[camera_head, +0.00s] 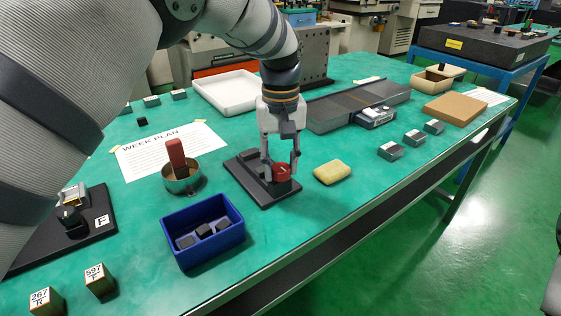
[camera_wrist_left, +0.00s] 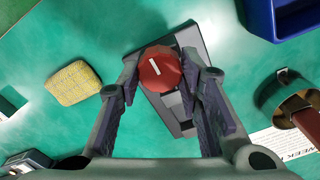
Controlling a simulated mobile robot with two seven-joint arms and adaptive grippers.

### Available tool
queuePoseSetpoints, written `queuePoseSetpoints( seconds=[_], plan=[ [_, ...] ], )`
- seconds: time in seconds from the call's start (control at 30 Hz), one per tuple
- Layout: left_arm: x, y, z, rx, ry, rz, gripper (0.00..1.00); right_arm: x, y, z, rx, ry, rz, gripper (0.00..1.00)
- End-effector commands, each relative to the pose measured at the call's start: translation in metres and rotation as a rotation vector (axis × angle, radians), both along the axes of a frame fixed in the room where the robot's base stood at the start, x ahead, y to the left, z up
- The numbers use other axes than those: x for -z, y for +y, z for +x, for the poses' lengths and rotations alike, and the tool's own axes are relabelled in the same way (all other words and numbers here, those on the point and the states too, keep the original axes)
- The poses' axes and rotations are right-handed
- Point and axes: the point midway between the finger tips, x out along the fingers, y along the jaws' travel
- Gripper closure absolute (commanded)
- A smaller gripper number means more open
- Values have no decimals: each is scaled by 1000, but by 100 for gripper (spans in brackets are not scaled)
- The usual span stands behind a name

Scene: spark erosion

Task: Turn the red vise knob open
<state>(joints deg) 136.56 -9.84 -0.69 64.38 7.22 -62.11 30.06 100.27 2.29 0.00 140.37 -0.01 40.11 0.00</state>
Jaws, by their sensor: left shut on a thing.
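The red vise knob (camera_head: 282,172) sits at the near right end of a dark vise plate (camera_head: 240,168) on the green table. In the left wrist view the two fingers (camera_wrist_left: 168,80) flank the knob. My right gripper is in neither view.
A yellow sponge (camera_head: 332,172) lies just right of the vise. A blue bin (camera_head: 228,241) with dark blocks stands in front to the left. A metal cup (camera_head: 182,184) with a red-brown handle stands left of the vise. The near table edge is clear.

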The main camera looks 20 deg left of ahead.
Motion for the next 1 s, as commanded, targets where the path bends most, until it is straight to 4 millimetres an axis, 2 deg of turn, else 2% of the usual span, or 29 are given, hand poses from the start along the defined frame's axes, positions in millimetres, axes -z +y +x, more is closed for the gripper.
queuePoseSetpoints(
  seconds=[0.1,0.13,0.2,0.47,0.57,0.9,1.0],
  plan=[
    [3,0,-1,-1,8,0,95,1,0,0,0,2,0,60],
    [3,0,-1,-1,8,0,63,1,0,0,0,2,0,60],
    [3,0,-1,-1,7,-1,47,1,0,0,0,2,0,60],
    [1,0,0,0,3,0,47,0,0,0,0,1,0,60],
    [-6,0,0,0,0,-1,47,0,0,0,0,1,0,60],
    [-92,0,0,-1,-1,-2,47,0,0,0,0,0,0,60],
    [-108,0,0,-1,2,-2,47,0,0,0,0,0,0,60]
  ],
)
